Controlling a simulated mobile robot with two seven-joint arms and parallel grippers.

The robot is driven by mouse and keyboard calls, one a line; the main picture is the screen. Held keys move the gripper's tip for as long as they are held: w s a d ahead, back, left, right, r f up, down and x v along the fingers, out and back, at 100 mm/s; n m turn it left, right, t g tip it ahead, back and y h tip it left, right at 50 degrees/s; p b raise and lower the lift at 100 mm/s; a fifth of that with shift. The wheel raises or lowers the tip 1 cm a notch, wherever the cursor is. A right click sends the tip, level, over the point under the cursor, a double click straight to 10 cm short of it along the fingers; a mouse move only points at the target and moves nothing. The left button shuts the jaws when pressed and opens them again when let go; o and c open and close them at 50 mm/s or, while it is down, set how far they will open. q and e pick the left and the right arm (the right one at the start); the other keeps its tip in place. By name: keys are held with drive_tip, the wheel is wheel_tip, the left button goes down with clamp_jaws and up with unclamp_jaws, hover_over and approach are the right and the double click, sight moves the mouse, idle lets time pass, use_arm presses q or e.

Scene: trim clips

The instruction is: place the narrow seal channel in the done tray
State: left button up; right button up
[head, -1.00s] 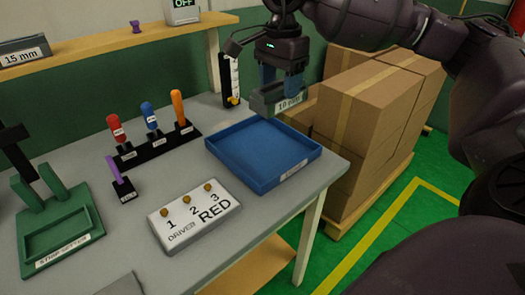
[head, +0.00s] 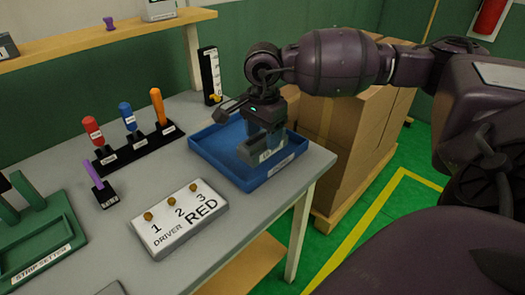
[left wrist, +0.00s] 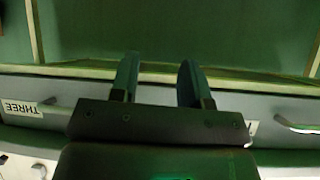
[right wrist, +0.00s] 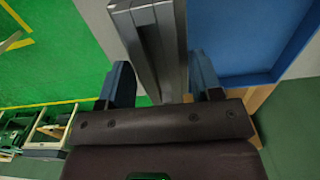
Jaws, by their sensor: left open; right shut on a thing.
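The narrow seal channel (head: 258,153) is a grey bar with a white label on its end; its lettering read 10 mm in the earlier head view. My right gripper (head: 264,138) is shut on it and holds it over the blue tray (head: 215,160), inside the rim's outline. Whether the channel touches the tray floor I cannot tell. In the right wrist view the channel (right wrist: 160,45) sits between the two fingers, with the tray (right wrist: 235,40) at upper right. My left gripper (left wrist: 157,80) shows only in the left wrist view, open and empty, facing a green surface.
A white DRIVER RED board (head: 180,218) lies left of the tray's front. A black rack (head: 135,150) with red, blue and orange tools stands behind it. A green strip setter (head: 40,235) is at left. Cardboard boxes (head: 345,135) stand beyond the table's right edge.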

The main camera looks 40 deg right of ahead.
sight(263, 151)
wheel_tip(263, 151, down, 5)
drive_tip(key=shift+f+b, duration=0.1)
drive_tip(key=shift+b, duration=0.25)
drive_tip(key=shift+f, duration=0.15)
drive_tip(key=shift+f, duration=0.1)
drive_tip(key=o, duration=1.1)
drive_tip(key=shift+c, duration=0.2)
